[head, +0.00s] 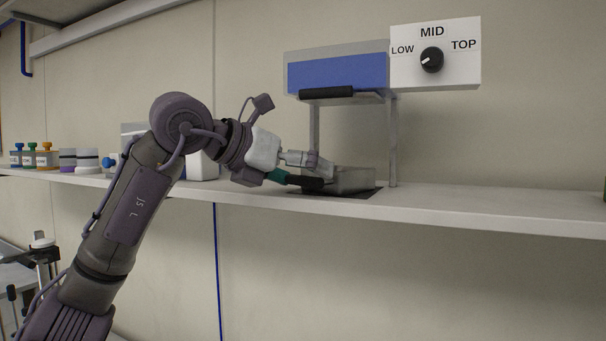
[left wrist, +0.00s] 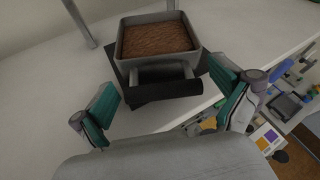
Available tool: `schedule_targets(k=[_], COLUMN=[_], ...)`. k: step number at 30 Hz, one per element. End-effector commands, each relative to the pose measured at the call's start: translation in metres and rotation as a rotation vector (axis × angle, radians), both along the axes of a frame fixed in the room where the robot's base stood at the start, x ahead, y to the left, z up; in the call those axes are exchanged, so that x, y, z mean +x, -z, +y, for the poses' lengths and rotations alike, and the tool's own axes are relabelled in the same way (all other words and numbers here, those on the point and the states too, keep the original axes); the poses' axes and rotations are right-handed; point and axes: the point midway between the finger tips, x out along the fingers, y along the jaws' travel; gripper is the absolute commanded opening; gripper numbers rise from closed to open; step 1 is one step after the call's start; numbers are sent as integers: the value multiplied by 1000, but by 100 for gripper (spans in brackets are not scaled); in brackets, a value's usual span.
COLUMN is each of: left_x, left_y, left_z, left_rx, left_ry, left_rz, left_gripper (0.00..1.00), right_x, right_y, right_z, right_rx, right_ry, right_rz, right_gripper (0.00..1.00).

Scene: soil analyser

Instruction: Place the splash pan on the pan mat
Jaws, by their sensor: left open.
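The splash pan (head: 355,180) is a grey square pan on the shelf under the blue-fronted analyser. In the left wrist view the pan (left wrist: 127,52) holds brown, grainy soil, and its dark handle (left wrist: 165,91) points toward my gripper. The dark pan mat (head: 350,193) shows beneath the pan, which appears to rest on it. Much of the mat is hidden by the pan. My left gripper (head: 305,172) is at the pan's handle side. In the left wrist view the gripper (left wrist: 166,98) is open, its green-padded fingers apart on either side of the handle. My right gripper is out of view.
The analyser (head: 335,72) stands above the pan on thin metal legs (head: 392,145), with a LOW-MID-TOP dial (head: 431,60) turned toward LOW. Bottles (head: 30,157) and jars stand at the shelf's left. The shelf (head: 490,205) right of the pan is clear.

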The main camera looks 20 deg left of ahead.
Motion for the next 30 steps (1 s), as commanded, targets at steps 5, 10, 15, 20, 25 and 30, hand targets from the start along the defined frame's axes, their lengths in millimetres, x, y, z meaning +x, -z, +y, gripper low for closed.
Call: schedule_targets(k=[5, 10, 15, 20, 25, 30], left_x=[-7, -32, -62, -84, -96, -98], left_y=[-3, -14, -28, -39, -45, -46], left_z=[4, 18, 36, 47, 54, 55], left_rx=[0, -1, -2, -1, 0, 0], left_ry=[-1, -3, -3, -2, -1, 0], left_rz=[-2, -6, -5, -4, -2, 0], left_gripper=[100, 100, 100, 100, 100, 100], right_x=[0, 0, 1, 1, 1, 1], right_y=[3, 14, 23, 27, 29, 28], right_z=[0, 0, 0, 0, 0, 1], right_rx=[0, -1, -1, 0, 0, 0], right_ry=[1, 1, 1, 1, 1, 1], right_rz=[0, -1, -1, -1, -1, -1], right_gripper=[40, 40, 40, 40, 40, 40])
